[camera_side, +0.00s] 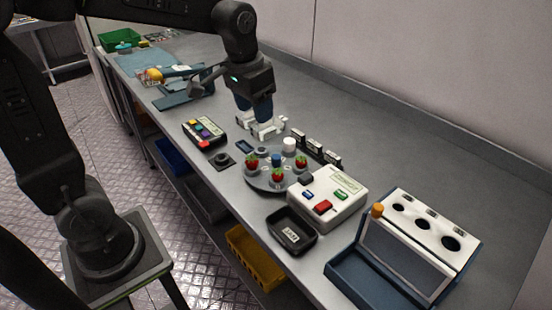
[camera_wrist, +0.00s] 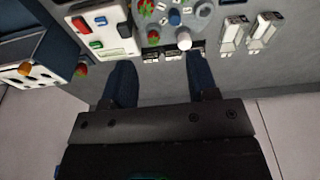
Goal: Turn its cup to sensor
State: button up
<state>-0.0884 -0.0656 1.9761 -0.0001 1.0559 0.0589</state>
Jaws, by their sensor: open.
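A grey round turntable (camera_side: 262,184) stands mid-bench with small cups around its rim. Red strawberries with green tops sit in several of them, one at the front (camera_side: 277,175). A blue hub (camera_side: 276,160) is at its middle. A white cylinder (camera_side: 289,144) stands at its back edge and also shows in the wrist view (camera_wrist: 183,41). Which part is the sensor I cannot tell. My gripper (camera_side: 253,112) is open and empty, pointing down behind the turntable, over white clips (camera_side: 263,129). In the wrist view its blue fingers (camera_wrist: 161,84) are spread, apart from the turntable.
A white box with coloured buttons (camera_side: 340,212) stands right of the turntable. Beside it are a black tray (camera_side: 292,241) and a blue case with holes (camera_side: 420,230). Small black holders (camera_side: 315,147) line the back. A button panel (camera_side: 205,132) is at left.

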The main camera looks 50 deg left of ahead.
jog(key=g, duration=0.2)
send_near(276, 157)
notch_tip(276, 157, down, 11)
jog(key=shift+a+r, duration=0.15)
jog(key=shift+r, duration=0.05)
grip_shut()
dwell(0.6)
